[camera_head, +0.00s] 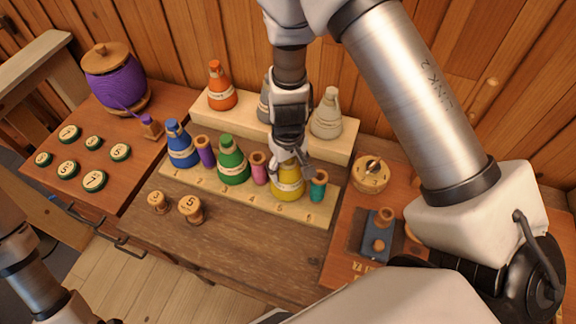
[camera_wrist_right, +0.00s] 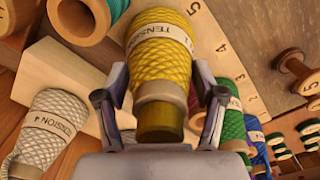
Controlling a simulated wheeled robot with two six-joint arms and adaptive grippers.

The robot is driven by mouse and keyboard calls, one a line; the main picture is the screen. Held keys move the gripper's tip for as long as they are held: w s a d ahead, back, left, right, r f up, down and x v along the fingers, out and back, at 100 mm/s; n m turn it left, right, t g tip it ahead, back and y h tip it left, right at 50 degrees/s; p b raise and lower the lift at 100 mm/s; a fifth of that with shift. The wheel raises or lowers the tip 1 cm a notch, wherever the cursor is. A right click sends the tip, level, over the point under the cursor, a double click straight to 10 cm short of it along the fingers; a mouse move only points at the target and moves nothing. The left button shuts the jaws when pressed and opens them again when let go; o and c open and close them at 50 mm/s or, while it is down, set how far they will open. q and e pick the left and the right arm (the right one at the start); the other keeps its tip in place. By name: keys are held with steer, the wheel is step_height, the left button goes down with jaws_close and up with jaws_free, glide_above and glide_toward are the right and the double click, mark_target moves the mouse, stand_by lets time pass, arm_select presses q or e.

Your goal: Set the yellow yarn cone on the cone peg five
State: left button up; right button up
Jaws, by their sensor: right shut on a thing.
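The yellow yarn cone (camera_head: 287,183) is upright at the fifth place of the numbered front rack (camera_head: 240,198), between a pink spool and a teal spool. It also shows in the right wrist view (camera_wrist_right: 160,60), with a "TENSION" band and its narrow end toward the camera. My right gripper (camera_head: 290,163) comes down from above and is shut on the cone's upper end. Its fingers (camera_wrist_right: 160,105) stand on both sides of the neck. Peg five is hidden under the cone, and I cannot tell whether the base touches the rack. My left gripper is out of view.
Close neighbours are the pink spool (camera_head: 259,168) and teal spool (camera_head: 318,186). Green (camera_head: 233,160) and blue (camera_head: 181,145) cones stand left. A raised back shelf (camera_head: 240,120) holds orange (camera_head: 220,86), grey and cream (camera_head: 327,114) cones. The front tabletop (camera_head: 245,240) is mostly clear.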

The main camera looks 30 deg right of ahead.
steer(key=shift+f+b, duration=0.6)
steer(key=o, duration=1.3)
steer(key=shift+c, duration=0.2)
step_height(320, 180, up, 11)
steer(key=p, duration=0.9)
steer(key=shift+r+p, duration=0.15)
steer(key=shift+p, duration=0.15)
